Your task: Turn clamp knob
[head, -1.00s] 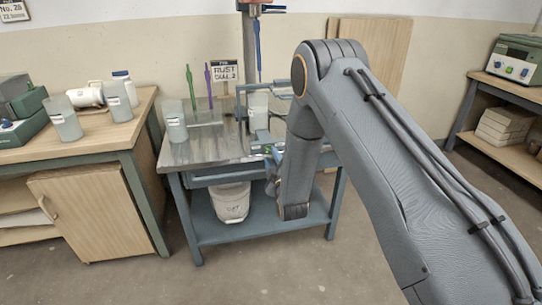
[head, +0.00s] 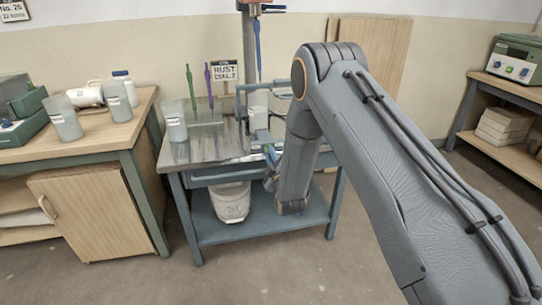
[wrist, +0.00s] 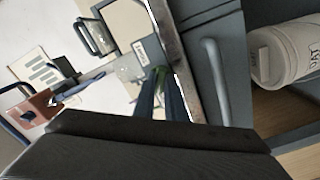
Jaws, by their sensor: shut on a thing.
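My gripper (head: 270,153) is at the front edge of the metal-topped table, below the blue-grey clamp frame (head: 241,100). A pale beaker (head: 258,112) stands beside the clamp frame, partly behind my arm. Which way the knob is turned cannot be seen.
The metal table (head: 185,155) also holds a second beaker (head: 175,120) and a sign (head: 224,72). A white bucket (head: 231,202) stands on its lower shelf. A wooden bench (head: 120,135) is at left, with open floor in front.

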